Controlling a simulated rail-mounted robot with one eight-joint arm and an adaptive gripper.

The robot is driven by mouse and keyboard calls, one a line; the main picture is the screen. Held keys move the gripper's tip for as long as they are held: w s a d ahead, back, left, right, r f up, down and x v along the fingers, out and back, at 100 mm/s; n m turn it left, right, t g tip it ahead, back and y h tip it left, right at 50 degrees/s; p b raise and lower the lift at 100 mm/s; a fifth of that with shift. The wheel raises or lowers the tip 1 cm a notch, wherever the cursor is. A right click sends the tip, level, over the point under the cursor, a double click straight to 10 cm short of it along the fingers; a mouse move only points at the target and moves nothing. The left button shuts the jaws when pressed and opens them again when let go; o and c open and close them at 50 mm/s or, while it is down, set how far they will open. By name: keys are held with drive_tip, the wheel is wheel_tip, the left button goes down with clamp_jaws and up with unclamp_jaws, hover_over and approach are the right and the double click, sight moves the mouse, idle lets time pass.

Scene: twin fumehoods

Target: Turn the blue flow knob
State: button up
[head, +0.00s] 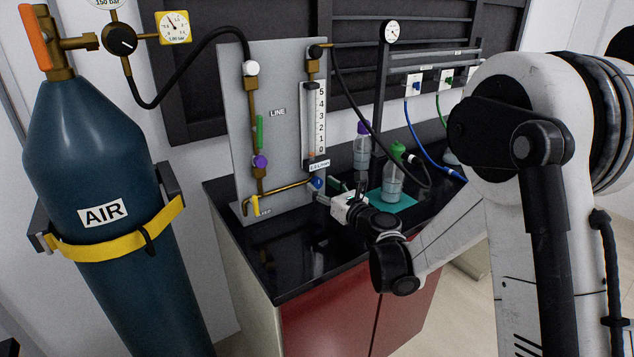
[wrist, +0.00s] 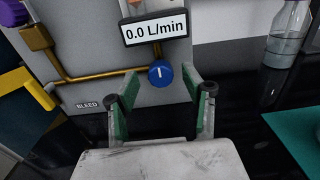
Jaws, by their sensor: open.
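The blue flow knob (head: 317,183) is on the grey panel, just below the flow meter's display. In the wrist view the round blue knob (wrist: 160,74) has a white line, which looks upright. My gripper (wrist: 161,80) is open, with its fingertips to the left and right of the knob in the picture. Whether they reach around the knob or stop short of it, I cannot tell; no contact shows. In the head view my gripper (head: 329,193) is low by the panel, close to the knob. The display (wrist: 155,29) reads 0.0 L/min.
A yellow bleed valve (head: 252,205) is left of the knob, joined by brass pipe. A green-capped bottle (head: 392,182) stands on a teal mat (head: 407,201) to the right. A purple-capped bottle (head: 362,148) stands behind. The AIR cylinder (head: 105,240) is at the left.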

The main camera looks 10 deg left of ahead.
sight(317, 184)
drive_tip(key=shift+x, duration=1.6)
clamp_jaws()
drive_tip(key=shift+n+b, duration=0.3)
drive_tip(key=shift+n, duration=0.1)
drive_tip(key=n+b, duration=0.2)
drive_tip(key=shift+s+f+n, duration=0.1)
drive_tip(key=shift+f+n, duration=0.05)
drive_tip(key=shift+n, duration=0.25)
drive_tip(key=n+b, duration=0.2)
drive_tip(key=n, duration=0.1)
drive_tip(key=shift+a+n, duration=0.1)
drive_tip(key=shift+n, duration=0.2)
drive_tip(key=n+b, duration=0.2)
drive_tip(key=n, duration=0.4)
drive_tip(key=shift+s+n, duration=0.1)
drive_tip(key=shift+n, duration=0.2)
